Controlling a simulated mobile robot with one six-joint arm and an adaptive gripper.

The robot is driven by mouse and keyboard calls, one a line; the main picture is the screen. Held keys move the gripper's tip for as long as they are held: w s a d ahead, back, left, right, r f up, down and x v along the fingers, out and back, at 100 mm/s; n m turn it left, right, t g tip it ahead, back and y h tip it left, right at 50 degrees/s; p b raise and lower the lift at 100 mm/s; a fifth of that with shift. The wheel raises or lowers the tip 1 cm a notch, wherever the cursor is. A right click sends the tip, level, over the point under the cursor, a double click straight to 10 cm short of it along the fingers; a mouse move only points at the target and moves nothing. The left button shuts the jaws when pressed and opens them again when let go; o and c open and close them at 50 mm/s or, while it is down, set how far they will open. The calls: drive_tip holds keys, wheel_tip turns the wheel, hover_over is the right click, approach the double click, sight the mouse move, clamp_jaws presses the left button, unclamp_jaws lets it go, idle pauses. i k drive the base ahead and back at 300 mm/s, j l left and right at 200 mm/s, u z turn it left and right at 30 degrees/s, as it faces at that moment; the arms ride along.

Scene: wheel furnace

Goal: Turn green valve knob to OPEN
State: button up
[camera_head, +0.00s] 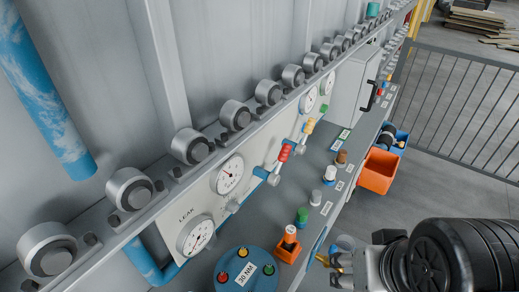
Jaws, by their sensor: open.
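A small green handle (323,108) sits on the wall panel, beyond a red handle (284,152) and a yellow handle (309,125). A green-capped piece (302,216) stands upright on the grey bench, with a white label beside it. I cannot tell from this view which green part is the valve knob, and I cannot read an OPEN mark on either.
A blue disc marked 30 NM (246,272) lies near the front, with gauges (229,174) behind it. An orange bin (378,171) hangs on the bench's right edge. A black ribbed body (455,257) fills the lower right. A railing (460,105) stands beyond bare floor.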

sight(323, 108)
drive_tip(key=i+l, duration=0.1)
drive_tip(key=l, duration=1.2)
drive_tip(key=i+l, duration=0.15)
drive_tip(key=l, duration=1.1)
drive_tip(key=i+j, duration=0.15)
drive_tip(key=i, duration=0.4)
drive_tip(key=i+j, duration=0.2)
drive_tip(key=i, duration=0.4)
